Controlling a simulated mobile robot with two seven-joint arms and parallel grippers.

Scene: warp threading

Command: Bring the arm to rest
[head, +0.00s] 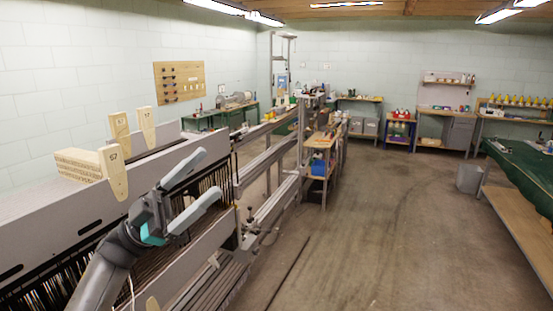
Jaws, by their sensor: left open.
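My left arm comes in from the lower left. My left gripper (190,190) is open and empty, its two grey fingers spread apart and pointing to the upper right. It is in front of the loom (60,215), near the dark row of warp threads and heddles (205,185). Whether it touches the loom, I cannot tell. My right gripper is not in view.
Wooden numbered pieces (115,172) stand on the loom's top. Long metal rails (275,200) run back from the loom. A wooden cart (320,160) stands beside them. A green-covered table (525,170) and a grey bin (468,178) are at right. The middle floor is clear.

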